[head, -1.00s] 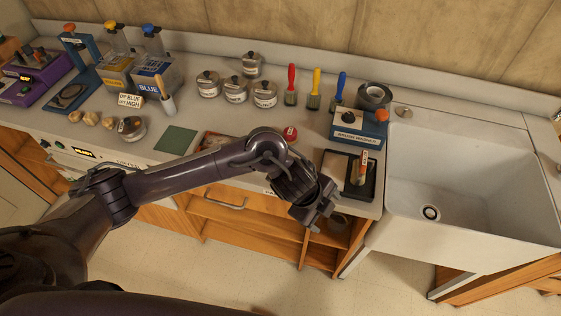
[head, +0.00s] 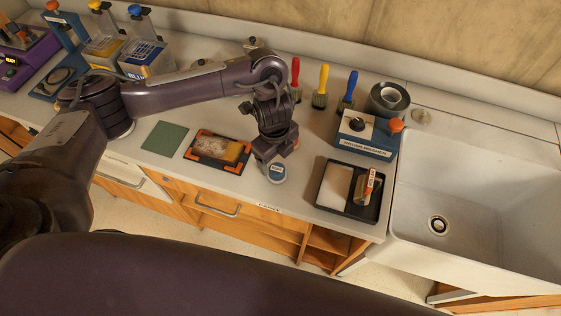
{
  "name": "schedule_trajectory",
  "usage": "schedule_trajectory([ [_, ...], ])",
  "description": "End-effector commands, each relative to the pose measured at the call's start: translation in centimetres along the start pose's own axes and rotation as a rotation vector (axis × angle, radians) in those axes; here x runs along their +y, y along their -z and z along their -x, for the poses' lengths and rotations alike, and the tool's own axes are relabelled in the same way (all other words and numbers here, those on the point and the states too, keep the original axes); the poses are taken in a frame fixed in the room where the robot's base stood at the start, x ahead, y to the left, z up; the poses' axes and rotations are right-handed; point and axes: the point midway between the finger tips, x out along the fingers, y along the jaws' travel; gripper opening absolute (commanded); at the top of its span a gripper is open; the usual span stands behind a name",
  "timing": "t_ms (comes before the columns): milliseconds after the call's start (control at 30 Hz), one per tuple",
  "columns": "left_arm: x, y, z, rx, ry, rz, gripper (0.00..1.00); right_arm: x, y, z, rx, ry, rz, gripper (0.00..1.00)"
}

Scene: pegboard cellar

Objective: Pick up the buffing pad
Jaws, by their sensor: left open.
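A flat green square pad (head: 165,138), which looks most like the buffing pad, lies on the counter left of the middle in the head view. No label shows on it. My left gripper (head: 271,158) points down over the counter's front part, well to the right of the pad, with its jaws open. A small round tin with a blue and white top (head: 277,173) is right at its fingertips; I cannot tell whether they touch. My right gripper is not in view.
A black tray (head: 323,205) and a blue-and-white box (head: 366,146) are to the right, before the white sink (head: 480,190). Upright brushes (head: 320,88) stand behind.

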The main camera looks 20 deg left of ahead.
Motion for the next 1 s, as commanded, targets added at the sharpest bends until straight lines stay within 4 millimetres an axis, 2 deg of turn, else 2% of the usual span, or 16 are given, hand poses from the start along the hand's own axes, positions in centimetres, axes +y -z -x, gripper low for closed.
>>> schedule_trajectory([
  [33, 0.1, 0.1, -1.0, 0.004, -0.004, 0.001, 0.75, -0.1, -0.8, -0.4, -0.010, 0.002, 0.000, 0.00],
  [200, 0.1, 0.2, -2.6, 0.004, -0.002, 0.001, 0.75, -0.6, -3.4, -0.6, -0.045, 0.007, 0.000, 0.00],
  [333, 0.2, 0.4, -4.4, 0.005, -0.004, 0.003, 0.75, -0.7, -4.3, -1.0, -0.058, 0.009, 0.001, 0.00],
  [533, 0.2, 0.3, -6.5, 0.002, -0.003, 0.001, 0.75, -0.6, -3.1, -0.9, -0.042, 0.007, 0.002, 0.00],
  [700, 0.1, 0.3, -7.0, 0.001, -0.001, -0.001, 0.75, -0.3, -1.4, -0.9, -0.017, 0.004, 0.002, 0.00],
  [800, 0.1, 0.3, -7.0, 0.001, -0.001, -0.001, 0.75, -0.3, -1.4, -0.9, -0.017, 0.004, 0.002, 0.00],
  [867, 0.1, 0.3, -7.0, 0.001, -0.001, -0.001, 0.70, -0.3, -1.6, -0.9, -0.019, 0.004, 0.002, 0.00],
  [1000, 0.1, 0.3, -7.0, 0.001, -0.001, -0.001, 0.51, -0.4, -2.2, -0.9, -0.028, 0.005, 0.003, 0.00],
])
